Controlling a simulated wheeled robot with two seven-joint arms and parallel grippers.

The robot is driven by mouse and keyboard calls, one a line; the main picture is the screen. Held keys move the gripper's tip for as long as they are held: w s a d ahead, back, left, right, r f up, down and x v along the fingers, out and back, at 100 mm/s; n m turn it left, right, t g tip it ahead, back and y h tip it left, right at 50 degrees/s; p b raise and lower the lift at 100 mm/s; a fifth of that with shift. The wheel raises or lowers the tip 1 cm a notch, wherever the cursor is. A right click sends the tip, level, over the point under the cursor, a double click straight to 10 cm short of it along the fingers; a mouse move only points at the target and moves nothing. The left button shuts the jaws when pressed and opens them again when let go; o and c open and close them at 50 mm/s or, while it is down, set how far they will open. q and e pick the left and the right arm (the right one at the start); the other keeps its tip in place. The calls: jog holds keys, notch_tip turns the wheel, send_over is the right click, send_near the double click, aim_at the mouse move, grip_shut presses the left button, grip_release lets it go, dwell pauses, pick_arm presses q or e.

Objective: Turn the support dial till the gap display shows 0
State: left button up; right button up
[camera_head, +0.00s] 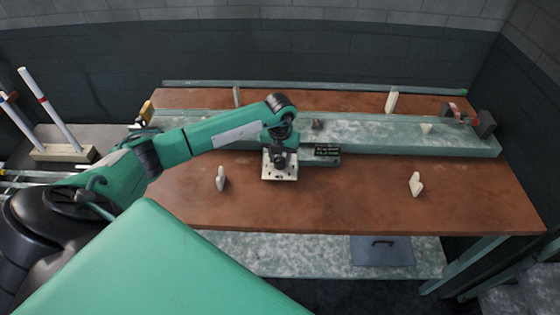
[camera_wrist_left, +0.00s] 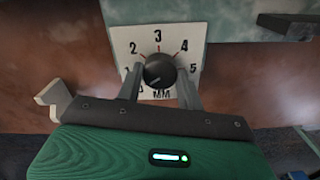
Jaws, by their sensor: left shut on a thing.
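The support dial is a black round knob (camera_wrist_left: 160,71) on a white scale plate (camera_wrist_left: 158,38) marked with numbers from 1 to 5 and "MM". A pale mark on the knob points down and slightly left in the left wrist view. My left gripper (camera_wrist_left: 161,78) is shut on the knob, one finger at each side. In the head view my left gripper (camera_head: 279,158) is over the plate (camera_head: 280,177) and hides most of the knob. The gap display (camera_head: 328,152) is a small dark panel with greenish text, too small to read. My right gripper is out of view.
The brown table (camera_head: 330,200) carries a long grey-green rail (camera_head: 400,135) behind the dial. Small pale supports (camera_head: 220,179) (camera_head: 415,184) stand on either side. A wooden rack (camera_head: 62,153) with white rods is at the left. The front tabletop is mostly clear.

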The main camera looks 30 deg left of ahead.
pick_arm(q)
jog(key=m+b, duration=0.6)
jog(key=shift+f, duration=0.15)
jog(key=m+b, duration=0.3)
jog(key=m, duration=0.1)
jog(key=shift+b, duration=0.3)
jog(key=shift+r+m, duration=0.2)
jog(key=shift+m, duration=0.2)
jog(key=o, duration=1)
